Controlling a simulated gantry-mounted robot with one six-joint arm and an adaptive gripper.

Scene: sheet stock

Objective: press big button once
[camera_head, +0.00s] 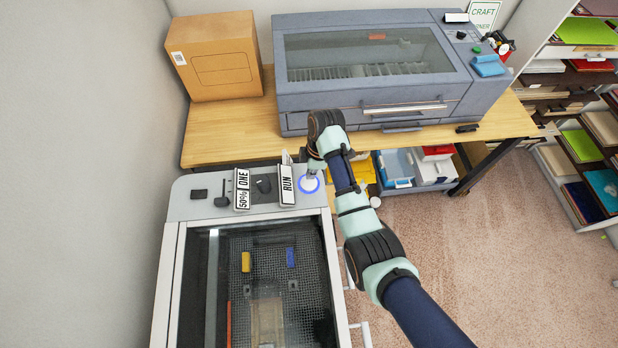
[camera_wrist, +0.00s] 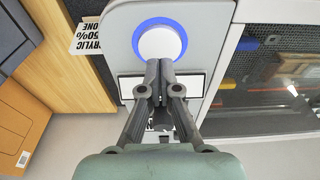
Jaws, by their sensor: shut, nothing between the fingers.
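The big button (camera_head: 309,185) is round and white with a glowing blue ring. It sits at the right end of the grey panel (camera_head: 210,208) along the back of the glass-lidded machine. In the wrist view the button (camera_wrist: 160,42) lies just beyond my fingertips. My gripper (camera_head: 312,171) is above the button, pointing down. In the wrist view my gripper (camera_wrist: 159,64) is shut and empty, its tips overlapping the button's near edge. I cannot tell whether they touch it.
The glass lid (camera_head: 262,290) lies in front. Behind, a wooden table (camera_head: 225,135) holds a cardboard box (camera_head: 215,55) and a large grey machine (camera_head: 370,65).

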